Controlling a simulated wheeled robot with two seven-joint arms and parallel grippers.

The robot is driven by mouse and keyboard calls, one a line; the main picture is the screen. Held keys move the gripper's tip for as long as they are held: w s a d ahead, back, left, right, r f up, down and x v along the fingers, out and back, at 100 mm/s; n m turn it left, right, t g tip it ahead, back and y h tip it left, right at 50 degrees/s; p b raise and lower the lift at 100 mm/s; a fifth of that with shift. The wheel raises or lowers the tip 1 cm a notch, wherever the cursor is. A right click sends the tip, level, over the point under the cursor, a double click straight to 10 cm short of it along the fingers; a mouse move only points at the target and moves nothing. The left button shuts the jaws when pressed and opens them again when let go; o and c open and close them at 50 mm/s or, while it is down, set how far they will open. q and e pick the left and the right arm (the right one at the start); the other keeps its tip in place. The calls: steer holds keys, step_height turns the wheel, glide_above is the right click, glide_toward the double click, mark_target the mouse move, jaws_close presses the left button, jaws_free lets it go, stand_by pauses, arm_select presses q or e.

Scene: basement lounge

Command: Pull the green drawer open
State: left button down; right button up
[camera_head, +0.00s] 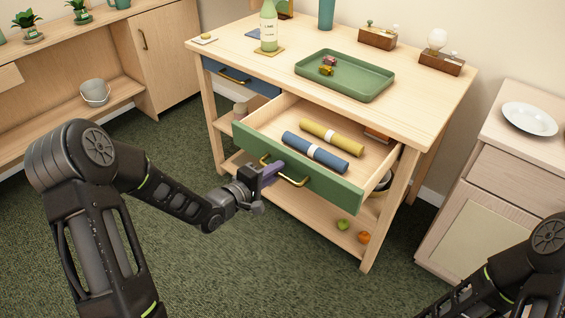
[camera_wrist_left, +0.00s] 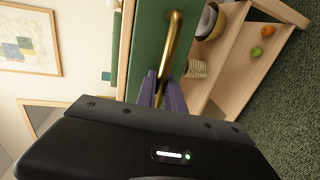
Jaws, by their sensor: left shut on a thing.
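The green drawer (camera_head: 328,188) of the wooden table stands pulled well out, with a yellow roll (camera_head: 331,137) and a blue roll (camera_head: 315,152) lying inside it. Its brass handle (camera_head: 294,180) runs across the green front and also shows in the left wrist view (camera_wrist_left: 172,45). My left gripper (camera_head: 268,172) is at the left part of the handle, its purple fingers shut on the bar. In the left wrist view the fingers (camera_wrist_left: 162,88) meet around the lower end of the handle. Of my right arm only links show at the lower right; its gripper is out of view.
The tabletop holds a green tray (camera_head: 345,75) and a bottle (camera_head: 268,26). A lower shelf (camera_head: 318,222) holds small fruit. A cabinet (camera_head: 493,165) stands at right. The carpet in front is clear.

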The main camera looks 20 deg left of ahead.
arm_select(q)
steer(key=shift+f+v, duration=0.2)
steer(key=shift+v, duration=0.8)
steer(key=c, duration=1.5)
jaws_free()
steer(key=shift+s, duration=0.1)
steer(key=v, duration=0.7)
steer(key=shift+s+a+p, duration=0.1)
steer(key=shift+s+p, duration=0.15)
steer(key=shift+p, duration=0.1)
